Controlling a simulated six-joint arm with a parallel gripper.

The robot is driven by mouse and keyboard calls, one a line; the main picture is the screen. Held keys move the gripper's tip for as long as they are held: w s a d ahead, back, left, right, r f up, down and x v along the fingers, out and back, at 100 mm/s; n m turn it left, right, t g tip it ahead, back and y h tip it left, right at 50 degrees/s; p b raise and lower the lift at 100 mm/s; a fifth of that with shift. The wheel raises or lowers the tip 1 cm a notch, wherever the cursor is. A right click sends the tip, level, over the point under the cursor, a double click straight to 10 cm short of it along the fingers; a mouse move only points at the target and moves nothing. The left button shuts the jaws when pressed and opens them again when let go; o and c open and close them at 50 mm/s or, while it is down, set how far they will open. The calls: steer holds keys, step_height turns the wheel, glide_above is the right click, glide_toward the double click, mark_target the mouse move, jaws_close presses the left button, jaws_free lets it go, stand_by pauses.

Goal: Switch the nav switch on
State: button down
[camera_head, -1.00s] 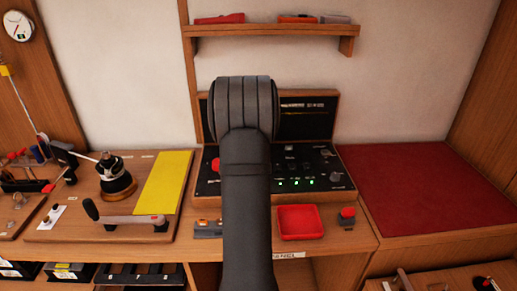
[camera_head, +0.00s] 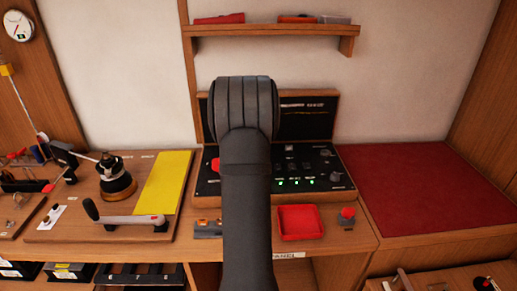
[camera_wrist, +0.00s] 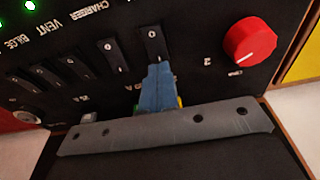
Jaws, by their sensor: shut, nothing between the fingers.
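The black switch panel (camera_head: 315,160) stands on the counter, with three green lights lit. In the wrist view a row of black rocker switches crosses the panel, under labels such as CHARGER, VENT and BILGE. I cannot read a NAV label. My gripper (camera_wrist: 158,72) shows as blue fingers, shut and empty. Its tips are just below a rocker switch (camera_wrist: 153,44) marked 0, very close to it; I cannot tell whether they touch. That switch's lower part is hidden by the fingers. In the head view my arm hides the gripper and part of the panel.
A red knob (camera_wrist: 250,43) sits right of the fingers in the wrist view. A red tray (camera_head: 300,222) and a red-topped button box (camera_head: 347,217) are in front of the panel. A winch (camera_head: 115,178) stands left. The red mat (camera_head: 430,190) is clear.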

steer(key=shift+f, duration=0.95)
stand_by(0.6)
steer(key=shift+r, duration=3.55)
step_height(320, 180, down, 7)
